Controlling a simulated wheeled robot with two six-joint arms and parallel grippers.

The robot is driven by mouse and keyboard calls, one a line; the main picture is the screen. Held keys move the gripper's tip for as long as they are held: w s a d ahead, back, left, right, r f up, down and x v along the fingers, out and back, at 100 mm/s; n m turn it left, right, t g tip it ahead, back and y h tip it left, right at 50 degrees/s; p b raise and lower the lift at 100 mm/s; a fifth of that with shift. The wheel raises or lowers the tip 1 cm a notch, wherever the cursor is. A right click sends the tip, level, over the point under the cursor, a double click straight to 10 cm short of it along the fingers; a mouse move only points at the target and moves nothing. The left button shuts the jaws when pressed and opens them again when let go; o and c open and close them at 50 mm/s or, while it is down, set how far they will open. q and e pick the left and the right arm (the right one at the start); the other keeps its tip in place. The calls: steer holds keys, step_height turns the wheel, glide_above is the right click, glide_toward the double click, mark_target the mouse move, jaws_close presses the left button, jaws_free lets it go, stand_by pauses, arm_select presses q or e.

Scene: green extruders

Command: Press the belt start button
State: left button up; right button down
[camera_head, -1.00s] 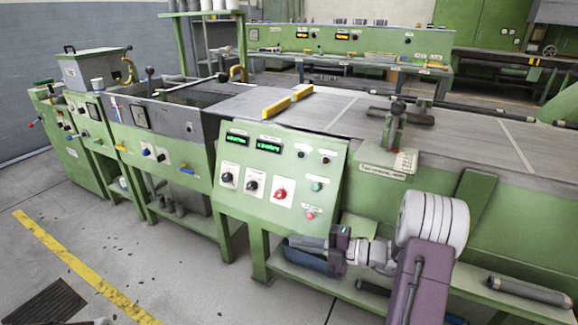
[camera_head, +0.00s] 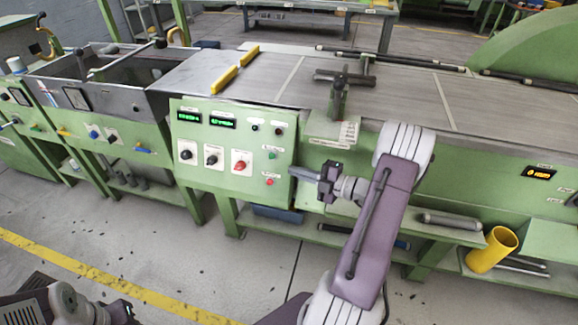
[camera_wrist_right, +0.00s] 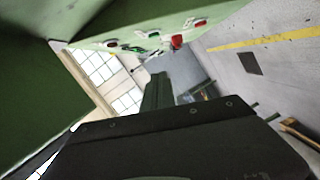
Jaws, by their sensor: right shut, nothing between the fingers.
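The green control panel (camera_head: 215,180) stands at the front of the belt line. It carries a green button (camera_head: 272,155), a red button (camera_head: 269,182) below it and a red knob (camera_head: 240,166). Their labels are too small to read. My right gripper (camera_head: 298,172) is shut and empty, just right of the panel's lower right part, close to both buttons. Contact cannot be told.
The grey belt (camera_head: 390,98) runs behind the panel, with a yellow bar (camera_head: 236,70) across it and a dark clamp fixture (camera_head: 340,95) near its front edge. A lower shelf holds a yellow cylinder (camera_head: 492,250). The floor in front is open, with a yellow line.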

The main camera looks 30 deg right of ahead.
mark_target(272, 156)
steer(key=w+b, duration=0.1)
steer(key=w, duration=0.2)
steer(key=w+f+b, duration=0.1)
steer(key=w, duration=0.2)
steer(key=w+a+f+b, duration=0.1)
steer(key=w, duration=0.3)
steer(key=shift+f, duration=0.15)
